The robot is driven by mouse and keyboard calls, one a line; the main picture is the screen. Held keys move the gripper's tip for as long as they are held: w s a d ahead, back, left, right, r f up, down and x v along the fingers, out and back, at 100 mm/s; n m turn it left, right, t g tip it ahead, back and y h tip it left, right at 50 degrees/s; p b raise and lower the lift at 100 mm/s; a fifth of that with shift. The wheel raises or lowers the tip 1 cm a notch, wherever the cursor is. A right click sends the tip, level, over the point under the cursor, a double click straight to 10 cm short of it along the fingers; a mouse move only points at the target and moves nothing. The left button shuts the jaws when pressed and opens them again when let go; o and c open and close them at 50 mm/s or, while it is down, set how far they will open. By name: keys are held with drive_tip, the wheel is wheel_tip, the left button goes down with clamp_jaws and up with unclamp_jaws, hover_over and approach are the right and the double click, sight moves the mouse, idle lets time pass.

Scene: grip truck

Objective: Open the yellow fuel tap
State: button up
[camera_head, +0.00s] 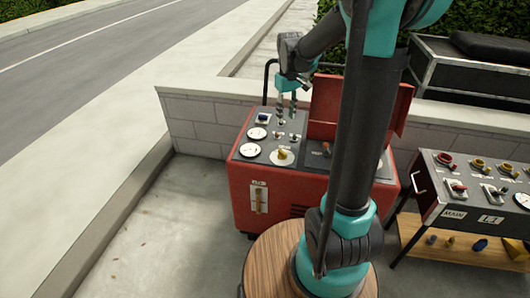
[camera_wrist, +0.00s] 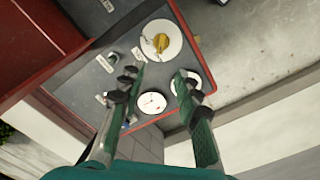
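The yellow fuel tap (camera_head: 282,154) is a small yellow handle on a round pale plate on the dark top panel of the red machine (camera_head: 262,205). It also shows in the wrist view, where the tap (camera_wrist: 160,42) sits at the upper middle, beyond my fingertips. My gripper (camera_head: 286,105) is above the back part of the panel, apart from the tap. In the wrist view my gripper (camera_wrist: 160,78) has its two fingers spread with nothing between them. Which way the tap handle is turned is hard to tell at this size.
Two gauges (camera_head: 249,150) and small switches (camera_head: 279,136) lie beside the tap. A raised red lid (camera_head: 325,100) stands to the right. A second control table (camera_head: 460,200) stands further right. A low block wall (camera_head: 195,125) runs behind the machine. The pavement at left is clear.

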approach(283, 151)
wheel_tip(283, 151, down, 8)
drive_tip(key=shift+s+a+f, duration=0.1)
drive_tip(key=shift+f, duration=0.15)
idle(0.4)
clamp_jaws()
